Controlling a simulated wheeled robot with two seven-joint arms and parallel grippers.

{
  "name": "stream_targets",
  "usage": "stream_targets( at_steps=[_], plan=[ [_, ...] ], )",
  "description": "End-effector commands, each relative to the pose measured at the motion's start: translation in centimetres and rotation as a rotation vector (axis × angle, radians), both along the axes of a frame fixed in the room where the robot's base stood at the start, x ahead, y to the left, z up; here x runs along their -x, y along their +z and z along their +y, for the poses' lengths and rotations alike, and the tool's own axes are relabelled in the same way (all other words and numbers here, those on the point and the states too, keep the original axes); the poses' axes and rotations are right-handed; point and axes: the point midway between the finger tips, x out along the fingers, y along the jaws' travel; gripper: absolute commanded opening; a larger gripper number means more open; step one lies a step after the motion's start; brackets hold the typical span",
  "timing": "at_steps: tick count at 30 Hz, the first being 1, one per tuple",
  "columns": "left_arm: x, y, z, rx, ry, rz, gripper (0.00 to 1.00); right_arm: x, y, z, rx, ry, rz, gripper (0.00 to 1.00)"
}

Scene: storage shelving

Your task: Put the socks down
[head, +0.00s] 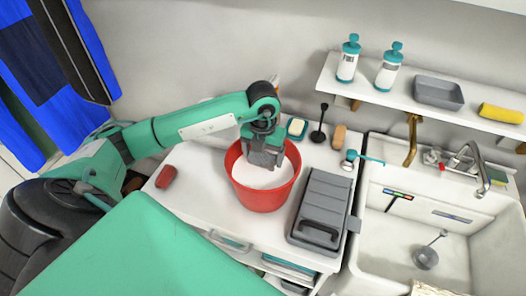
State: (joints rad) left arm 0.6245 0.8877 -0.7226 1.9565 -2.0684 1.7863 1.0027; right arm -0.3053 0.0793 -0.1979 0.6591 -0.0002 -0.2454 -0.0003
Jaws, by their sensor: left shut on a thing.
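My left arm reaches in from the left, and my left gripper (264,157) points down over the red bucket (262,199). It is shut on a small grey thing, which I take to be the socks (261,159), though they are hard to tell apart from the grey fingers. The gripper and what it holds are at the bucket's mouth, above its white inside. I cannot tell whether they touch the bucket. My right gripper is not in view.
The bucket stands on a white counter (201,186). A grey lidded case (322,207) is close on its right, with a sink (430,240) beyond. A soap dish (297,127) and brushes are behind. A red item (166,176) lies left. A wall shelf (385,95) holds bottles.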

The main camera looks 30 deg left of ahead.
Motion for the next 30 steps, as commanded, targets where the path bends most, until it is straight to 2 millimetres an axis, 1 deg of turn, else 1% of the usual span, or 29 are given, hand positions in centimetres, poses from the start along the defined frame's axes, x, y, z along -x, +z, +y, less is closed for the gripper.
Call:
stream_targets(
  at_steps=[1,3,9,10,12,13,21,30],
  plan=[
    [0.0,-0.3,0.0,0.0,0.0,0.0,0.59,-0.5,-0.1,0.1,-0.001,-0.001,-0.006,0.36],
    [0.0,-0.4,0.0,0.0,0.0,0.0,0.59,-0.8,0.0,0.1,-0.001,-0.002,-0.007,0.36],
    [0.0,-0.3,0.0,0.0,0.0,0.0,0.59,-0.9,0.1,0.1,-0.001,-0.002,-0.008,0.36],
    [0.0,-0.3,0.0,0.0,0.0,0.0,0.83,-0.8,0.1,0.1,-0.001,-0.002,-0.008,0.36],
    [0.0,-0.3,0.0,0.0,0.0,0.0,0.97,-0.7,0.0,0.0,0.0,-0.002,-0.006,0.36],
    [0.0,-0.3,0.0,0.0,0.0,0.0,1.0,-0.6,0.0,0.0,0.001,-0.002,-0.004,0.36],
    [0.0,-0.3,0.0,0.0,0.0,0.0,1.0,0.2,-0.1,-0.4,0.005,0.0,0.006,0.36],
    [0.0,-0.2,0.0,0.0,0.0,0.0,1.0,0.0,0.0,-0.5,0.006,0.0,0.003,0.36]
  ],
)
